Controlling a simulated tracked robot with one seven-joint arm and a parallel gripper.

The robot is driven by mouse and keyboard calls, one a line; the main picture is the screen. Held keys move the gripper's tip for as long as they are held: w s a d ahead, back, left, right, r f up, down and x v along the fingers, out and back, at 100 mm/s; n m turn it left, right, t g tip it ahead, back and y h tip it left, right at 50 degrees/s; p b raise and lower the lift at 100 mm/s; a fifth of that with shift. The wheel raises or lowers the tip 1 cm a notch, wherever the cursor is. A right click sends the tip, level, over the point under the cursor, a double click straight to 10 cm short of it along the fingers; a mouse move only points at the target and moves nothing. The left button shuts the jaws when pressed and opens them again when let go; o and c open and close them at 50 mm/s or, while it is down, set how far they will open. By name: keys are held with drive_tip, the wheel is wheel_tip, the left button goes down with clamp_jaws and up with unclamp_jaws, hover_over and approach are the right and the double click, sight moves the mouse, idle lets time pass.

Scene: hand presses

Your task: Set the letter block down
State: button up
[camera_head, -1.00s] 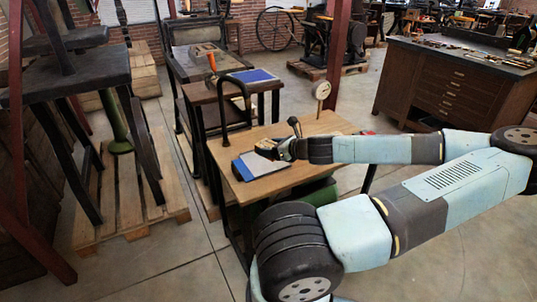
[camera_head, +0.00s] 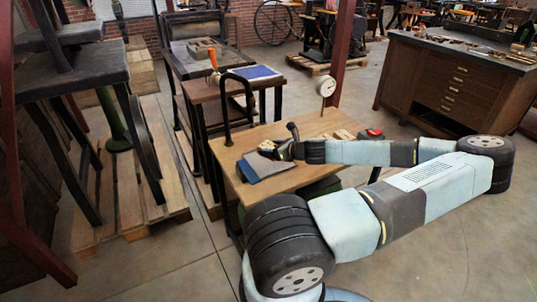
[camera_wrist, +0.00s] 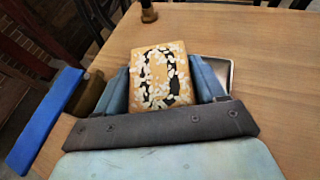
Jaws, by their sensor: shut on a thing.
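The letter block (camera_wrist: 160,78) is a tan wooden block with a white and black mottled face, seen in the wrist view. My gripper (camera_wrist: 162,88) is shut on it, one blue-grey finger on each side. In the head view my gripper (camera_head: 283,150) is low over the wooden table (camera_head: 320,125), near its left front part. I cannot tell whether the block's underside touches anything. A grey and blue flat thing (camera_head: 264,166) lies on the table just below my gripper in the head view.
A blue bar (camera_wrist: 45,122) shows at the left in the wrist view. A round white dial (camera_head: 326,86) stands at the table's back. A black curved handle (camera_head: 228,105) rises at its left edge. Bare tabletop lies behind my gripper. A drawer cabinet (camera_head: 450,80) stands at the right.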

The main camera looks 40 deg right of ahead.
wheel_tip(320, 180, down, 3)
drive_tip(key=shift+w+d+f, duration=0.1)
drive_tip(key=shift+f, duration=0.05)
drive_tip(key=shift+w+f, duration=0.1)
drive_tip(key=shift+w, duration=0.05)
drive_tip(key=shift+a+f, duration=0.1)
drive_tip(key=shift+a, duration=0.1)
drive_tip(key=o, duration=1.1)
drive_tip(key=v, duration=1.2)
